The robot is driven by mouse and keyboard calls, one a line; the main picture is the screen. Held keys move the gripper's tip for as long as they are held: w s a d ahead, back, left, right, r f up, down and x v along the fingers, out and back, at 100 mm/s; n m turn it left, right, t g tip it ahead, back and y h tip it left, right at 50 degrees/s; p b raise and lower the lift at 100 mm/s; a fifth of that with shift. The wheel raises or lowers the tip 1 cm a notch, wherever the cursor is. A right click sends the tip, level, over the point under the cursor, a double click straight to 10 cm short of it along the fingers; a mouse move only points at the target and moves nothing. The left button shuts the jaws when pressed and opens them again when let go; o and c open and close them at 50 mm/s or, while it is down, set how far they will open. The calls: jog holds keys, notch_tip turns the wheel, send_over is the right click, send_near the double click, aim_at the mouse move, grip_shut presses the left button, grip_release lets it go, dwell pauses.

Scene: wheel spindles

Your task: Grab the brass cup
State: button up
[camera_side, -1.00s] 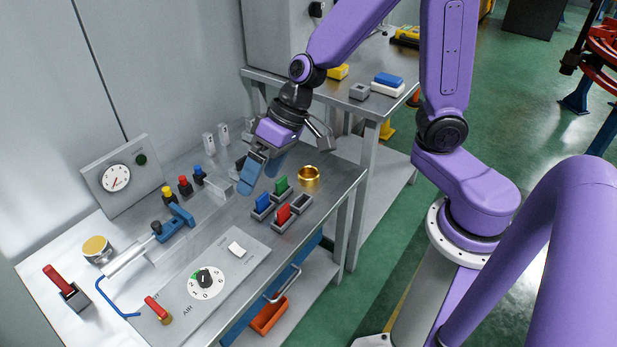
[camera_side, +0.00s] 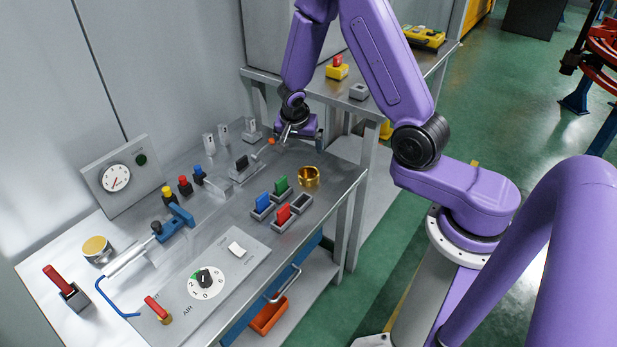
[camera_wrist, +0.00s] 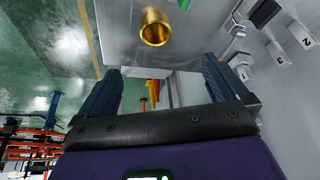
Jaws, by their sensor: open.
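The brass cup (camera_side: 309,177) stands upright on the metal bench top near its right edge in the side view. In the wrist view the brass cup (camera_wrist: 155,28) is at the top, ahead of and roughly between the two fingers, apart from them. My gripper (camera_side: 298,134) is behind the cup in the side view, over the far part of the bench. In the wrist view my gripper (camera_wrist: 160,72) has its blue fingers spread wide with nothing between them.
Small numbered blocks (camera_side: 223,131) stand along the back. A dial panel (camera_side: 215,280) lies nearer the front.

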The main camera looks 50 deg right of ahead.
send_near(309, 177)
jog(key=shift+a+f, duration=0.1)
jog(key=shift+f, duration=0.25)
jog(key=shift+d+x, duration=0.2)
jog(key=shift+x, duration=2.55)
jog(key=shift+w+r, duration=0.1)
jog(key=c, duration=1.3)
